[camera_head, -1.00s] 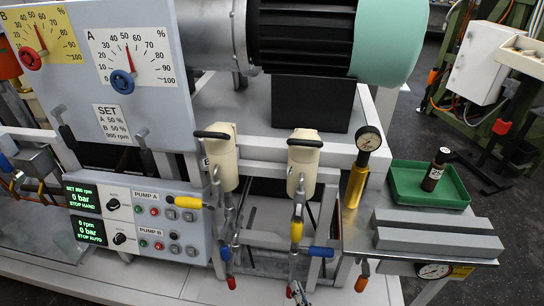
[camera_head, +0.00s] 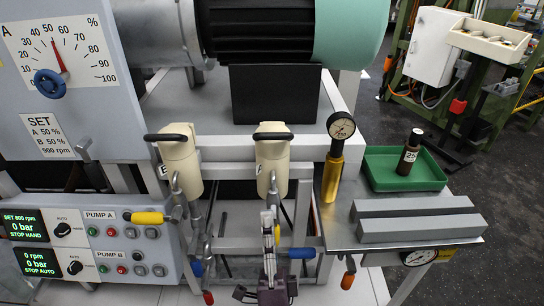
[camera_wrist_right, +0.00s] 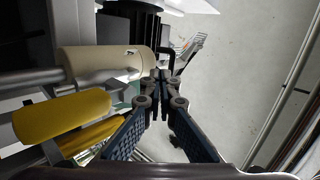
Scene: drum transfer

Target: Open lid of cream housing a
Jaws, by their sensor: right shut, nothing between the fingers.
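Two cream housings stand side by side on the frame, each topped by a lid with a black bar handle. The left housing (camera_head: 181,168) has a dark letter at its left edge, which looks like a B. The right housing (camera_head: 271,166) is likely housing a; its letter is hard to read. My right gripper (camera_head: 268,214) is shut and empty, just below and in front of the right housing. In the right wrist view, the closed fingertips (camera_wrist_right: 160,76) are close beside a cream housing (camera_wrist_right: 105,64) and a black bent handle (camera_wrist_right: 170,52). Contact cannot be told. My left gripper is out of view.
Yellow-handled (camera_head: 147,218) and blue-handled (camera_head: 301,253) levers stick out near the housings. A brass gauge post (camera_head: 332,178) stands to the right, with a green tray (camera_head: 382,172) holding a dark bottle (camera_head: 409,157). A large motor (camera_head: 256,45) overhangs behind.

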